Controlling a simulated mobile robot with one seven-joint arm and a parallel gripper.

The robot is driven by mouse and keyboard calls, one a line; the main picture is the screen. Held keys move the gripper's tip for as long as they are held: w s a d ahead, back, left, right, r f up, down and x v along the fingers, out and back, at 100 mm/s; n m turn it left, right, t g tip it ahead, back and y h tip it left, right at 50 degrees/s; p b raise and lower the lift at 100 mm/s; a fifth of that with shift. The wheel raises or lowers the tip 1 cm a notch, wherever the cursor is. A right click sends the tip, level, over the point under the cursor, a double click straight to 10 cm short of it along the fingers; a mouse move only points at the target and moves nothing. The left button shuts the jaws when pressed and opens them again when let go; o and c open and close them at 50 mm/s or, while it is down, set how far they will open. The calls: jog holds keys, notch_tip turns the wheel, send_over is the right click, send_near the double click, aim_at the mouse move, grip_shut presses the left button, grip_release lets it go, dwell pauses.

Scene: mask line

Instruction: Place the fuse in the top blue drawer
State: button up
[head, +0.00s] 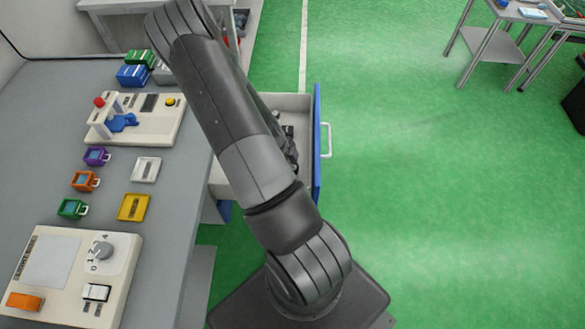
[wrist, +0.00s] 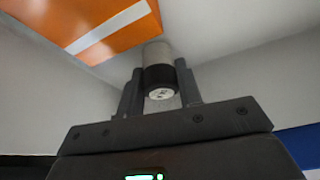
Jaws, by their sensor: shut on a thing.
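The blue-fronted drawer (head: 317,150) stands pulled open in the head view, with its pale inside partly hidden by my arm. Part of my gripper shows as a dark shape inside the drawer opening. In the wrist view my gripper (wrist: 160,88) is shut on the fuse (wrist: 159,75), a small cylinder with a grey body, a black band and a white end. Pale drawer walls surround it. I cannot tell whether the fuse touches the drawer floor.
An orange surface with a white stripe (wrist: 85,28) lies close to the fuse in the wrist view. A grey workbench (head: 160,240) at left bears a control panel (head: 75,275), small coloured boxes and a fixture (head: 150,125). Green floor right of the drawer is clear.

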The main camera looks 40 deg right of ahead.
jog(key=shift+f, duration=0.15)
jog(key=o, duration=1)
jog(key=shift+c, duration=0.2)
jog(key=w+a+r+n+t+y, duration=0.15)
jog(key=a+r+n, duration=0.35)
jog(key=r, duration=0.5)
jog(key=w+a+r+n+t, duration=0.2)
jog(key=a+r+n, duration=0.25)
jog(key=r, duration=0.55)
jog(key=w+a+r+n+t+y, duration=0.15)
jog(key=a+r+n, duration=0.35)
jog(key=r, duration=0.6)
jog(key=s+a+r+n+t, duration=0.2)
jog(key=s+a+r+n, duration=0.3)
jog(key=r+n, duration=0.2)
jog(key=s+a+r+n+t, duration=0.2)
jog(key=s+a+r+n, duration=0.2)
jog(key=s+r+n, duration=0.2)
notch_tip(320, 180, up, 2)
jog(key=shift+s+a+r+n+h, duration=0.15)
jog(key=shift+a+n+h, duration=0.2)
jog(key=shift+n, duration=0.5)
